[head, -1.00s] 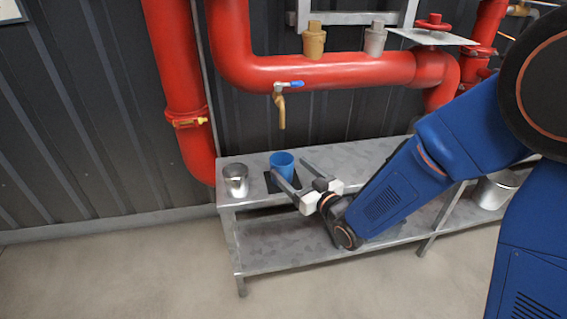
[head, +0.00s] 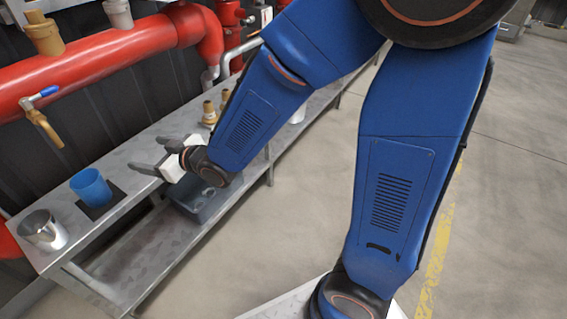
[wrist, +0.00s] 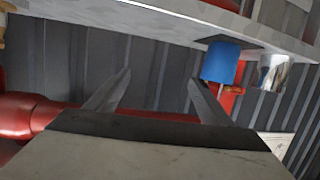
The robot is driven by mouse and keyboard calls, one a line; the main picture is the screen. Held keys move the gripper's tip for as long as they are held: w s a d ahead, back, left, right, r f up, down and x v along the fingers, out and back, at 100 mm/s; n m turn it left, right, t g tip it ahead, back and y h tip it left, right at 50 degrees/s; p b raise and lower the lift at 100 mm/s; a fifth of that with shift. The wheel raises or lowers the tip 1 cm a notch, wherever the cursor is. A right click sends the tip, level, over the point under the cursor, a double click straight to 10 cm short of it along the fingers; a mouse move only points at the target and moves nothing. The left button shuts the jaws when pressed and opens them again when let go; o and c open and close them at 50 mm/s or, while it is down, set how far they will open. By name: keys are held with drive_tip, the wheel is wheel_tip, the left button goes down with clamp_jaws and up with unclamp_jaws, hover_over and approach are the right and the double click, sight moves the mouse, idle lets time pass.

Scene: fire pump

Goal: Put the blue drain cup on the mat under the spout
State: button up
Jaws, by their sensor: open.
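The blue drain cup (head: 91,187) stands upright on the dark mat (head: 100,209) on the metal bench. The brass spout (head: 46,128) with a blue lever hangs from the red pipe above and to the left of the cup. My gripper (head: 153,155) is open and empty, to the right of the cup and apart from it. In the wrist view, the cup (wrist: 221,62) shows beyond the right finger of my gripper (wrist: 157,90), with nothing between the fingers.
A silver metal cup (head: 45,230) stands on the bench left of the mat. Brass fittings (head: 209,112) stand on the bench (head: 128,172) beyond my gripper. A grey bin (head: 205,197) is on the lower shelf. The floor to the right is open.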

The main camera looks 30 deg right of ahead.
drive_tip(key=s+d+r+m+g+h, duration=0.1)
drive_tip(key=s+d+r+m+h, duration=0.2)
drive_tip(key=d, duration=0.9)
drive_tip(key=s+d+m+g+h, duration=0.1)
drive_tip(key=s+d+m+h, duration=0.2)
drive_tip(key=d, duration=0.9)
drive_tip(key=s+d+g+h, duration=0.1)
drive_tip(key=s+d, duration=0.2)
drive_tip(key=s, duration=0.4)
drive_tip(key=s+d+m+g+h, duration=0.1)
drive_tip(key=s+d+g, duration=0.1)
drive_tip(key=s+d, duration=0.2)
drive_tip(key=s+d+m+g+h, duration=0.1)
drive_tip(key=s+d, duration=0.3)
drive_tip(key=s, duration=0.6)
drive_tip(key=shift+d+r+g+h, duration=0.25)
drive_tip(key=shift+r+g+h, duration=0.15)
drive_tip(key=shift+r, duration=0.05)
